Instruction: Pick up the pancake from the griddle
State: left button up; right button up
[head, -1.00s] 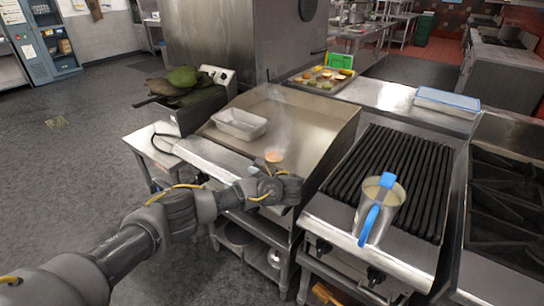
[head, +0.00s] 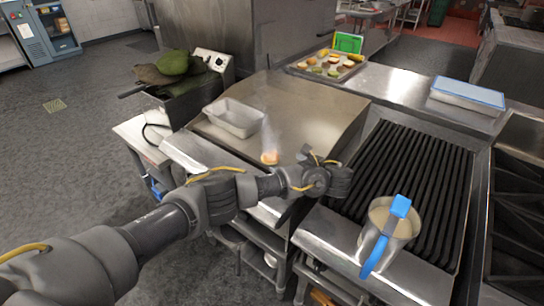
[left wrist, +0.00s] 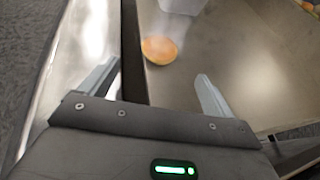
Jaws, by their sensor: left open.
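The pancake (head: 269,158) is a small golden disc with wisps of steam above it. It lies on the flat steel griddle (head: 310,118), near its front edge. In the left wrist view the pancake (left wrist: 159,50) is ahead of and between the spread fingers of my left gripper (left wrist: 155,88). The left gripper is open and empty, apart from the pancake. In the head view my left gripper (head: 338,180) is at the griddle's front right, and its fingers are hard to make out. My right gripper is not in view.
A metal pan (head: 234,118) sits on the griddle behind and left of the pancake. Right of the griddle is a black ribbed grill (head: 420,180), with a blue-handled pitcher (head: 388,228) at its front. A tray of food (head: 328,65) stands behind.

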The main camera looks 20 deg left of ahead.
aim_at(274, 159)
pick_arm(q)
jog(key=x, duration=0.3)
jog(key=shift+a, duration=0.1)
jog(key=shift+w+a+f, duration=0.2)
jog(key=shift+w, duration=0.05)
jog(key=shift+w+a+p, duration=0.15)
jog(key=shift+a+p, duration=0.1)
jog(key=shift+p, duration=0.05)
jog(key=x, duration=0.4)
jog(key=shift+w+a+f+p, duration=0.15)
jog(key=shift+f+p, duration=0.15)
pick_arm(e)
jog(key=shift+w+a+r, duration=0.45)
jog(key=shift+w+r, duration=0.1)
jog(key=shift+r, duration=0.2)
pick_arm(q)
jog(key=c, duration=1.1)
jog(key=shift+c, duration=0.2)
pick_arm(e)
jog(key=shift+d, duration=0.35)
